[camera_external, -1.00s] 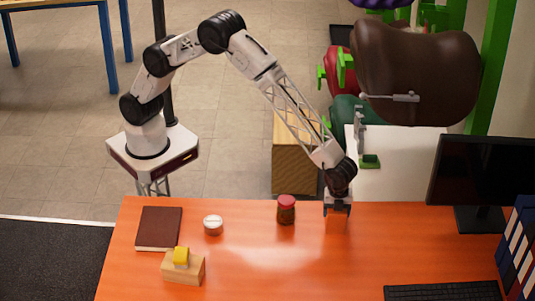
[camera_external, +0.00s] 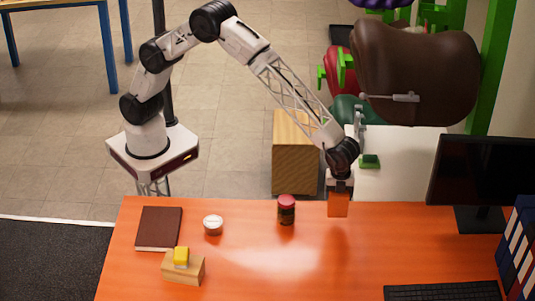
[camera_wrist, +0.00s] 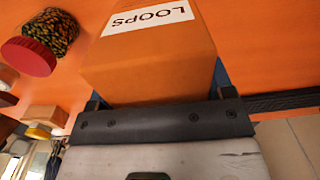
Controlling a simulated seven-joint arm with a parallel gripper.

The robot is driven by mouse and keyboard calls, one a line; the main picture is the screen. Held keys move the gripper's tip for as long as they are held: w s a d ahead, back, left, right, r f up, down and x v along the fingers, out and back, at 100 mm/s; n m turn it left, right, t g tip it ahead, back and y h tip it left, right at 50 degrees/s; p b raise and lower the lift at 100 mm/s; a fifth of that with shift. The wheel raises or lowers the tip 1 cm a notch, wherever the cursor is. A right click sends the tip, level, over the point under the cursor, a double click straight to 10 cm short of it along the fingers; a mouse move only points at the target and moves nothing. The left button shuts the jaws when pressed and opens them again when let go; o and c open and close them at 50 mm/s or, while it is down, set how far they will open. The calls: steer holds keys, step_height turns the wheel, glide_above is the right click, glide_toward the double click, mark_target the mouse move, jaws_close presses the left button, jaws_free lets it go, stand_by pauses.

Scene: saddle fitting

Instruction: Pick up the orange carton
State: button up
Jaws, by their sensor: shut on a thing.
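The orange carton (camera_external: 338,204) hangs from my gripper (camera_external: 340,182) near the back edge of the orange desk, right of the red-lidded jar. In the wrist view the carton (camera_wrist: 150,62) fills the space before my gripper (camera_wrist: 157,95) and shows a white label reading "LOOPS". My gripper is shut on the carton, with a dark finger on each side of it. The carton seems to be off the desk, but its lower end blends with the orange surface, so the height is hard to judge.
The red-lidded jar (camera_external: 286,210) stands close on the left. Further left are a round white-topped tin (camera_external: 213,224), a brown book (camera_external: 159,228) and a wooden block (camera_external: 183,268) with a yellow piece. A monitor (camera_external: 480,175) and keyboard (camera_external: 445,292) are on the right. The desk's middle is clear.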

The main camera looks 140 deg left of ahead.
steer(key=shift+r, duration=0.85)
